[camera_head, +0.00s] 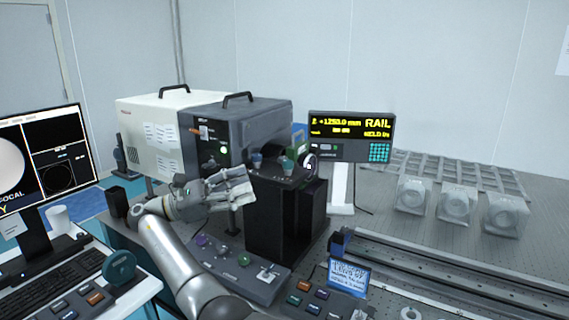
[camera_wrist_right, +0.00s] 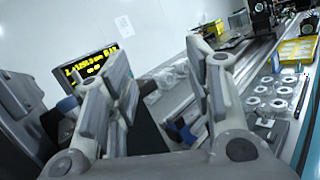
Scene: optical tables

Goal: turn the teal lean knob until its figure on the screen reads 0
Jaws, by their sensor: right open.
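Two small blue-teal knobs stand on top of the black block, the left one (camera_head: 257,160) and the right one (camera_head: 287,165). I cannot tell which is the lean knob. My right gripper (camera_head: 246,187) is left of the block's top, just below and left of the left knob. It is open and empty, with a gap between its fingers in the right wrist view (camera_wrist_right: 160,62). A small blue screen (camera_head: 348,277) shows lines of text too small to read. A blue knob-like part (camera_wrist_right: 67,104) shows behind the left finger in the wrist view. My left gripper is out of view.
A yellow-lit rail display (camera_head: 350,125) stands behind the block. A control box (camera_head: 235,267) with purple and green knobs lies in front of it. A grey instrument case (camera_head: 250,120) is behind the gripper. Rails (camera_head: 450,270) run at the right. A monitor (camera_head: 45,165) stands at the left.

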